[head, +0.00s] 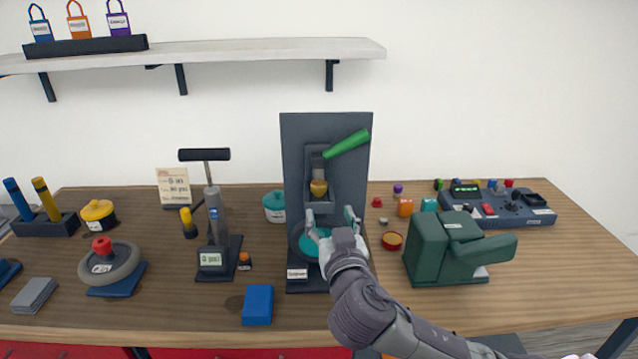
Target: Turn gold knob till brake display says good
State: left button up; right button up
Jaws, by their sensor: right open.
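A gold knob (318,187) sits in a recess of an upright dark grey panel (294,140). A green lever (347,144) sticks out up and to the right just above the knob. My right gripper (332,214) is open, its fingers pointing up in front of the panel, a little below the knob. I see nothing between its fingers. A round teal part (309,246) behind the gripper is partly hidden. A box with a small lit green display (465,188) stands at the right; its text is too small to read. My left gripper is out of view.
A pump with a small display (211,259) stands left of the panel. A dark green machine (430,250) stands close on the right, with a small round orange dish (391,241) between. A blue block (257,305) lies near the front edge. A wall shelf (250,52) hangs above.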

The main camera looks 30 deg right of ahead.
aim_at(320, 187)
jog(key=p+x, duration=0.3)
jog(key=x, duration=0.8)
jog(key=shift+w, duration=0.15)
jog(key=shift+p+x, duration=0.4)
jog(key=shift+x, duration=0.45)
jog(key=shift+f, duration=0.1)
jog(key=c, duration=1.2)
jog(key=shift+o, duration=0.2)
jog(key=m+g+h+b, duration=0.1)
jog(key=m+h+b, duration=0.1)
jog(key=b, duration=0.2)
jog(key=shift+f, duration=0.15)
jog(key=shift+r+m+g+h+b, duration=0.2)
jog(key=shift+m+g+h+b, duration=0.35)
jog(key=shift+h+b, duration=0.2)
jog(key=shift+g+h, duration=0.25)
jog(key=shift+h, duration=0.1)
jog(key=shift+r, duration=0.1)
